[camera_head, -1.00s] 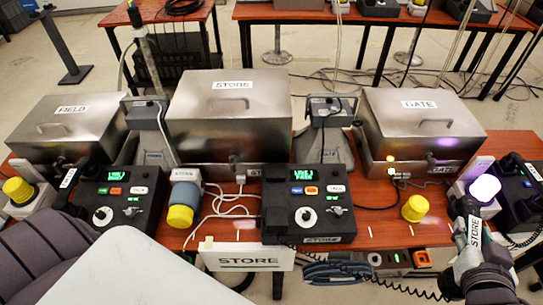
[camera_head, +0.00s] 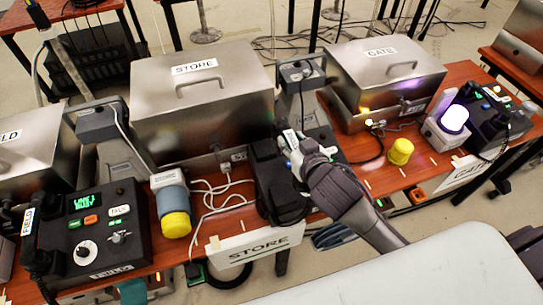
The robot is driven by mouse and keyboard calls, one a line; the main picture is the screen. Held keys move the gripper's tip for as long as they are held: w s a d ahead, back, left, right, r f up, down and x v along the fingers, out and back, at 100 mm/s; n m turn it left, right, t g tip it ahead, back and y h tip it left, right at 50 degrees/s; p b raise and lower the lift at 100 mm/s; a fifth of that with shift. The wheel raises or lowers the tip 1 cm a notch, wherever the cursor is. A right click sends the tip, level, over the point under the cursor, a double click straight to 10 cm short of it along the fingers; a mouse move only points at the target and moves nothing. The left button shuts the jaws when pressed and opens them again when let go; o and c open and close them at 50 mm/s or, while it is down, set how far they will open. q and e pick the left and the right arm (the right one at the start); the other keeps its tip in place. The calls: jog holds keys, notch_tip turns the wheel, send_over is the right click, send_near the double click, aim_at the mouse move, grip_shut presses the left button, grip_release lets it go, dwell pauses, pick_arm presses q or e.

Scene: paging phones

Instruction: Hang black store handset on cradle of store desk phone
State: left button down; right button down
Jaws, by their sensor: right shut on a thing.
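The black store desk phone (camera_head: 272,178) stands on the red-brown table in front of the STORE steel box, with its cradle side at the left. My right gripper (camera_head: 297,152) reaches in from the lower right and is over this phone, covering most of its panel. I cannot tell whether the handset touches the cradle. My left gripper is not in view.
The STORE box (camera_head: 205,105) and GATE box (camera_head: 385,72) stand behind. A grey-blue cylinder with a yellow cap (camera_head: 174,215) stands left of the phone, and a yellow knob (camera_head: 400,151) right. The field phone (camera_head: 92,235) is at left, the gate phone (camera_head: 490,118) at right. White cables lie between.

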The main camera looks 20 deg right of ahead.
jog(key=shift+w+a+f, duration=0.4)
jog(key=shift+a+f, duration=0.3)
jog(key=shift+f, duration=0.4)
jog(key=shift+w+a+f, duration=0.45)
jog(key=shift+a+f, duration=0.2)
jog(key=shift+f, duration=0.5)
jog(key=shift+w+a+f, duration=0.4)
jog(key=shift+a+f, duration=0.3)
jog(key=shift+f, duration=0.4)
jog(key=shift+f, duration=0.15)
jog(key=c, duration=0.7)
grip_release()
